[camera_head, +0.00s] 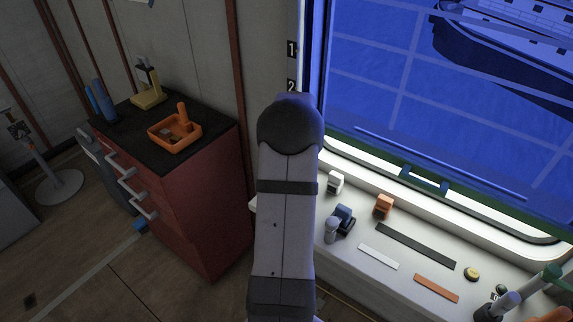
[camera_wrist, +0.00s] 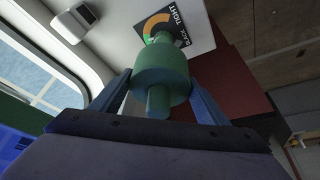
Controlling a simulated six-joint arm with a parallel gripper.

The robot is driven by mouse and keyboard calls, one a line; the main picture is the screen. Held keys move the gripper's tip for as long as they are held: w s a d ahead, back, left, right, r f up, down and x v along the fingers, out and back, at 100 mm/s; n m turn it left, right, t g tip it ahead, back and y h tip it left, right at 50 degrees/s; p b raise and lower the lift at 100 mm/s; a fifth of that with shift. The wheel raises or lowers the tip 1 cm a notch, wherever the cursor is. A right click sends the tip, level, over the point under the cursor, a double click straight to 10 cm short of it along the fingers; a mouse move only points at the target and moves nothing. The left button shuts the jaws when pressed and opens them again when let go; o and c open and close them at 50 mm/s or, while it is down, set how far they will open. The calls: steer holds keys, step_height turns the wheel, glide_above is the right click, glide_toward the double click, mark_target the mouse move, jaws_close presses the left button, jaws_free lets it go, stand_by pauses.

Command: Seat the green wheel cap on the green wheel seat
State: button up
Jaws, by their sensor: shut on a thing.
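In the wrist view my gripper (camera_wrist: 160,88) is shut on a green, drum-shaped wheel cap (camera_wrist: 160,66), with one finger on each side. A narrower grey-green stub sticks out of the cap toward the camera, and a smaller green part shows at its far end. In the head view my arm fills the middle, and I cannot make out the gripper or the held cap there. A green-topped piece (camera_head: 552,272) stands at the lower right of the white ledge; I cannot tell whether it is the green wheel seat.
The white ledge (camera_head: 378,256) under the window holds a blue-grey device (camera_head: 341,220), an orange block (camera_head: 383,206), flat strips and a yellow disc (camera_head: 472,273). A red cabinet (camera_head: 205,205) at left carries an orange tray (camera_head: 158,143).

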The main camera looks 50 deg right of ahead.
steer(key=shift+f, duration=0.1)
steer(key=shift+f+b, duration=2.05)
steer(key=shift+f, duration=0.3)
steer(key=shift+f, duration=0.1)
steer(key=shift+f+b, duration=1.5)
steer(key=shift+f+b, duration=0.45)
steer(key=shift+f, duration=0.05)
steer(key=shift+f+b, duration=0.85)
steer(key=shift+f, duration=0.2)
steer(key=shift+r, duration=0.1)
stand_by(0.3)
steer(key=o, duration=1.2)
